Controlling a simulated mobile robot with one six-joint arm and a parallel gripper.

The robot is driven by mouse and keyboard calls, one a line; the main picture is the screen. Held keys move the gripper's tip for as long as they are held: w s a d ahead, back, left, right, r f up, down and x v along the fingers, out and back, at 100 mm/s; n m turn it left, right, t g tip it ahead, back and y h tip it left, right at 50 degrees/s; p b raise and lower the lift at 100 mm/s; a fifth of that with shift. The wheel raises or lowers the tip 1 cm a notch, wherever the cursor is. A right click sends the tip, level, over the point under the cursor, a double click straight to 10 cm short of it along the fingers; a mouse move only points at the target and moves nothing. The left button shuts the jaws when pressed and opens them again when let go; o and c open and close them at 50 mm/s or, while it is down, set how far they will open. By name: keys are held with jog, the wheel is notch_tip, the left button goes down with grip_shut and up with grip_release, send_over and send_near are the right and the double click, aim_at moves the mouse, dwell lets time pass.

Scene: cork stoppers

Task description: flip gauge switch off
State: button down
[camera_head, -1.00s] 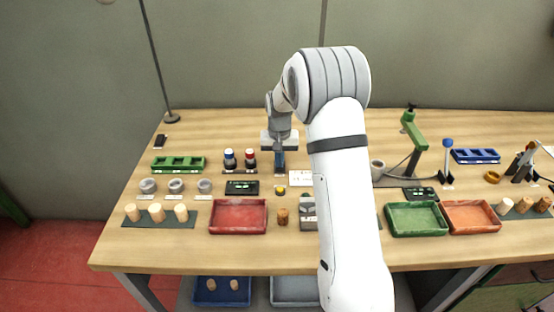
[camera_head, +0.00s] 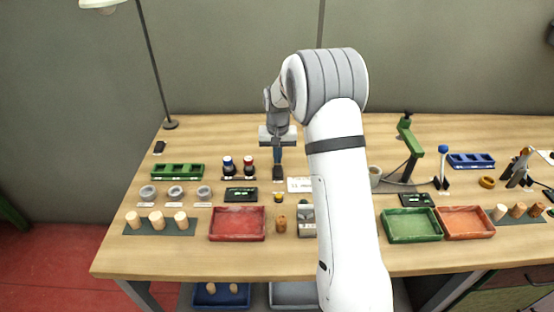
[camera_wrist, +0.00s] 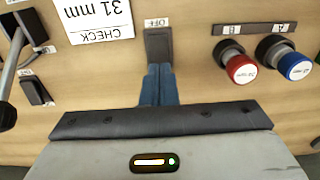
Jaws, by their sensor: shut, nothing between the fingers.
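A dark rocker switch (camera_wrist: 158,45) with an OFF label beside it is straight ahead of my fingertips in the wrist view. It also shows in the head view (camera_head: 278,173), just below the fingertips. My gripper (camera_wrist: 158,82) is shut and empty, its blue fingers together. The fingertips are very close to the switch's near end; I cannot tell whether they touch. A second dark switch (camera_wrist: 36,90), also with a label, lies at the left of the wrist view. I cannot tell from labels which one belongs to the gauge.
A CHECK 31 mm card (camera_wrist: 95,18) lies beside the switch. Red (camera_wrist: 240,68) and blue (camera_wrist: 290,62) knobs stand on the other side. A small black display box (camera_head: 241,195) and a red tray (camera_head: 237,224) lie nearer. My arm hides part of the table.

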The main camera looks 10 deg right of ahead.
aim_at(278, 172)
notch_tip(278, 172, up, 10)
jog(key=b, duration=0.1)
jog(key=shift+s+r+b, duration=0.25)
jog(key=shift+b, duration=0.15)
jog(key=s+r+n+t, duration=0.1)
jog(key=s+r, duration=0.2)
jog(key=s, duration=0.5)
jog(key=s+r, duration=0.4)
jog(key=s, duration=0.4)
jog(key=s+f, duration=0.2)
jog(key=s, duration=0.7)
jog(key=s+a+f+n+t, duration=0.1)
jog(key=s, duration=0.8)
jog(key=shift+s+f, duration=0.3)
jog(key=shift+f, duration=0.05)
